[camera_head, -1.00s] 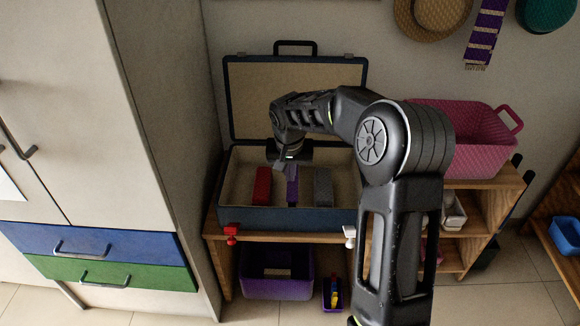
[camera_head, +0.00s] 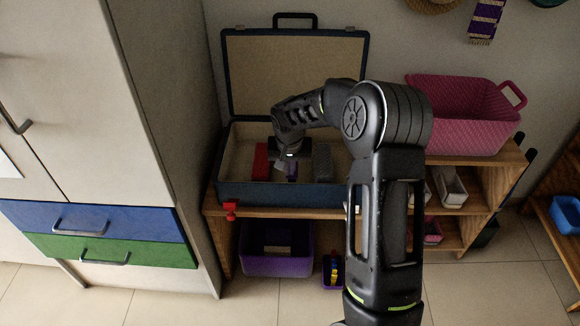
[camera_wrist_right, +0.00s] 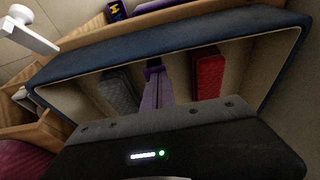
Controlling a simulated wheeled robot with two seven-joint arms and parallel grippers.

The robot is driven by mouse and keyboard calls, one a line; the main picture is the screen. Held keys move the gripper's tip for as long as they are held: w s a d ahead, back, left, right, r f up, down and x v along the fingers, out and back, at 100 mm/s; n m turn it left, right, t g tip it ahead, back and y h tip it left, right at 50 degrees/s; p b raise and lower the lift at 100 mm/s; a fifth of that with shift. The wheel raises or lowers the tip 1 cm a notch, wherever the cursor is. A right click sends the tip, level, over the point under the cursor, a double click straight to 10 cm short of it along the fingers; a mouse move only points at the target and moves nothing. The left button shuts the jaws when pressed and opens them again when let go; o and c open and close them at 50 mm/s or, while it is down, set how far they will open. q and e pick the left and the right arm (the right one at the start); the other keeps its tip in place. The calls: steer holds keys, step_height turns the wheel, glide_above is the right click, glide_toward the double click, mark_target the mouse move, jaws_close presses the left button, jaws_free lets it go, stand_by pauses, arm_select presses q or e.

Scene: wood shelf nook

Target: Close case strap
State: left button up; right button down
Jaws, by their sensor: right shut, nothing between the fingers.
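The dark blue case (camera_head: 290,196) stands open on the wooden shelf. Its lid (camera_head: 296,70) is raised upright against the wall, with the handle on top. Inside lie a red block (camera_head: 261,162), a purple block (camera_head: 292,172) mostly hidden by my gripper, and a grey block (camera_head: 322,160). A red clip (camera_head: 230,211) is at the case's front left. My right gripper (camera_head: 290,166) is shut and empty, pointing down over the case interior. My left gripper is out of view.
A pink basket (camera_head: 462,125) stands right of the case, behind my arm. A tall cabinet (camera_head: 150,110) closes off the left side. Small bins (camera_head: 450,188) fill the right shelves.

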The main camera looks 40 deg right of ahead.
steer(key=shift+s+f, duration=0.1)
steer(key=shift+f, duration=0.7)
steer(key=shift+s+a+r, duration=0.1)
steer(key=shift+s, duration=0.05)
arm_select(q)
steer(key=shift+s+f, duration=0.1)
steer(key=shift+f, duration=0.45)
arm_select(e)
steer(key=shift+s, duration=0.1)
steer(key=shift+f, duration=0.2)
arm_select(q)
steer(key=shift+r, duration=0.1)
arm_select(e)
steer(key=shift+r, duration=0.45)
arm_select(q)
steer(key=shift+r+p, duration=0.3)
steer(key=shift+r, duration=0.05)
arm_select(e)
steer(key=shift+w+r, duration=0.2)
steer(key=shift+r, duration=0.1)
steer(key=shift+r, duration=0.2)
